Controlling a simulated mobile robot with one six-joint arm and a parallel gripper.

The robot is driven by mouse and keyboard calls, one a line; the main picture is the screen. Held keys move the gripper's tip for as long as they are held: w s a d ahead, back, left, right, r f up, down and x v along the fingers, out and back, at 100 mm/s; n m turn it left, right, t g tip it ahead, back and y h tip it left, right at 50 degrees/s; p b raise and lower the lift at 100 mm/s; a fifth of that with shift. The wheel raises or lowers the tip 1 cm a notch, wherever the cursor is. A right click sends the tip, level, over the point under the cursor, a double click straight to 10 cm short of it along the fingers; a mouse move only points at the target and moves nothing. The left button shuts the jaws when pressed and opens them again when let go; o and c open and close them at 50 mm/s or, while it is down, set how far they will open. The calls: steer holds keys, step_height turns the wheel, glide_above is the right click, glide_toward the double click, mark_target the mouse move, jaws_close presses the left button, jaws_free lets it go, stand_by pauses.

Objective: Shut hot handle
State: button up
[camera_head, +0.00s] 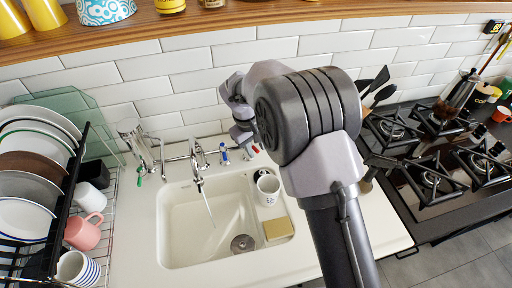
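A chrome tap (198,158) stands at the back of the white sink, its thin spout reaching over the basin. To its right is a small blue-marked handle (224,153). Farther right is a red-marked piece (256,148), which looks like the hot handle; it is small and partly covered by my arm. My gripper (243,139) is at the back of the sink, pointing down beside the red and blue marks. Its fingers are small and partly hidden by my wrist, so I cannot tell whether they are open or touch a handle.
A dish rack (70,195) with plates and mugs stands left. A black gas hob (436,180) is right. A wooden shelf (255,22) with bowls runs above.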

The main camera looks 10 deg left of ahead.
jaws_close()
steer(key=m, duration=0.1)
steer(key=a+m+p, duration=0.1)
steer(key=m, duration=0.1)
steer(key=s+a+m+p, duration=0.1)
steer(key=shift+r+m+g+h, duration=0.1)
steer(key=shift+m+g+h, duration=0.2)
steer(key=shift+o, duration=0.2)
jaws_free()
steer(key=shift+d, duration=0.1)
step_height(320, 180, up, 7)
steer(key=a+p, duration=0.1)
steer(key=p, duration=0.1)
steer(key=shift+s+a+r+p, duration=0.15)
steer(key=shift+s+a+p, duration=0.05)
steer(key=shift+s+p, duration=0.15)
